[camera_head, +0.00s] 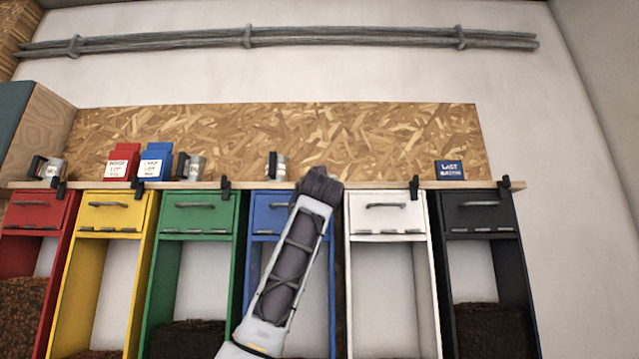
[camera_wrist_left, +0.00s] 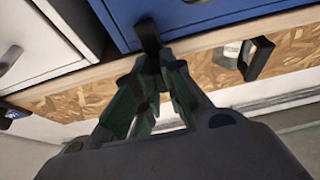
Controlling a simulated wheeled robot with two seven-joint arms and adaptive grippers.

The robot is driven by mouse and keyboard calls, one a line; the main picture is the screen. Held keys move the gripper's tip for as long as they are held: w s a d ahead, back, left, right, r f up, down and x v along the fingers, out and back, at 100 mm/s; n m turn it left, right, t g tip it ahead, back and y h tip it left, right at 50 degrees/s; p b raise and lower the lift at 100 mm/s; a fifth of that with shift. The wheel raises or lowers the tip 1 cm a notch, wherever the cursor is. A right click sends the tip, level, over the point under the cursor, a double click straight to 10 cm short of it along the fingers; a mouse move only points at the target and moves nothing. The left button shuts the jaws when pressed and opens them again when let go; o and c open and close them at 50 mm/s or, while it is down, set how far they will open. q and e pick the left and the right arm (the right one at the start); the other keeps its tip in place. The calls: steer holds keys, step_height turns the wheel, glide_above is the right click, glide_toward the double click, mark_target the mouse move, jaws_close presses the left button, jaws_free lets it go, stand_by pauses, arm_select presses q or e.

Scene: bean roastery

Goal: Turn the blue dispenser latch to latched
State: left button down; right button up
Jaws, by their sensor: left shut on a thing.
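The blue dispenser (camera_head: 268,225) stands in the row between the green and the white one. Its small black latch (camera_wrist_left: 148,36) shows in the left wrist view, at the shelf edge beside the blue front. My left gripper (camera_head: 320,184) reaches up across the right side of the blue dispenser and hides this latch in the head view. In the left wrist view the dark fingers of my left gripper (camera_wrist_left: 154,66) converge and are shut on the latch. I cannot tell clearly how far the latch is turned. My right gripper is in neither view.
The green dispenser (camera_head: 197,213) and the white dispenser (camera_head: 386,214) stand close on either side. A wooden shelf (camera_head: 350,185) runs above, with a mug (camera_head: 277,166) over the blue dispenser. Other black latches show along the shelf edge.

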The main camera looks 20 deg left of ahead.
arm_select(q)
steer(key=shift+w+f, duration=0.1)
steer(key=c, duration=1.5)
jaws_free()
steer(key=shift+s, duration=0.25)
steer(key=shift+v, duration=5.85)
steer(key=shift+d, duration=0.15)
